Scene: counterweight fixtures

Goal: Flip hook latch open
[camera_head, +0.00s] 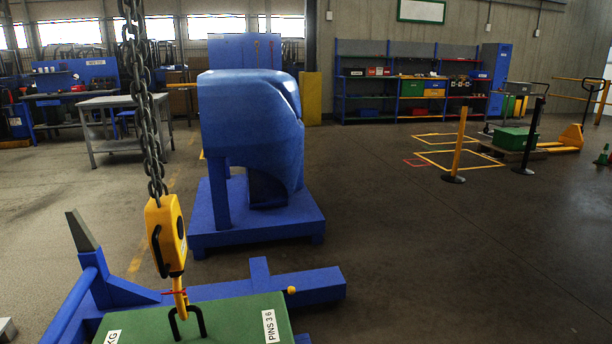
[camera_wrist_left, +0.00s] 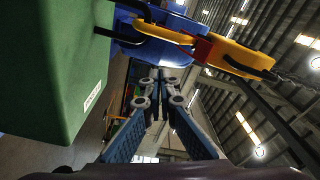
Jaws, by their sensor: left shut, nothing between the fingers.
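A yellow hook block (camera_head: 166,235) hangs on a chain above a green counterweight (camera_head: 235,318). Its yellow hook (camera_head: 181,304) reaches down to the black lifting loop (camera_head: 187,322) on the counterweight's top. A small red latch (camera_head: 172,292) shows near the top of the hook. In the left wrist view, the hook (camera_wrist_left: 155,30), red latch (camera_wrist_left: 203,47) and yellow block (camera_wrist_left: 238,60) lie across the top. My left gripper (camera_wrist_left: 157,80) is shut and empty, pointing below the hook in that picture, apparently apart from it. Whether the latch is shut is unclear. My right gripper is in neither view.
A blue frame (camera_head: 315,285) lies around the counterweight, with a grey-tipped post (camera_head: 82,231) at left. A large blue machine (camera_head: 250,130) stands behind. The chain (camera_head: 145,100) rises above the block. Open floor (camera_head: 450,260) lies to the right.

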